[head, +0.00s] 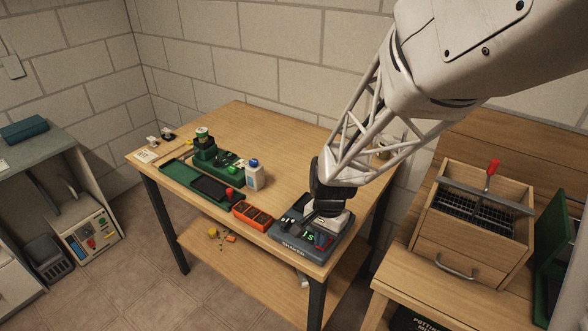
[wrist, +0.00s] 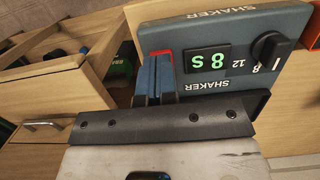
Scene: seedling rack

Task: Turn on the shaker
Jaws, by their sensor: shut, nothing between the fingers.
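The shaker (head: 289,240) is a dark grey-blue box at the front right corner of the wooden table. In the wrist view its panel (wrist: 223,27) shows lit green characters (wrist: 207,60), a black knob (wrist: 270,47) with numbers beside it and a red part (wrist: 151,53), perhaps a switch. My gripper (wrist: 155,64) is shut and empty, with its bluish fingertips at the red part and covering some of it. I cannot tell whether they touch it. In the head view my gripper's hand hides the back of the shaker.
An orange tray (head: 240,215) sits just left of the shaker. A white bottle (head: 254,178), a green device (head: 204,155) and dark green trays stand farther left. A wooden box (head: 448,240) with a red-handled tool stands on the right bench. The table's back middle is clear.

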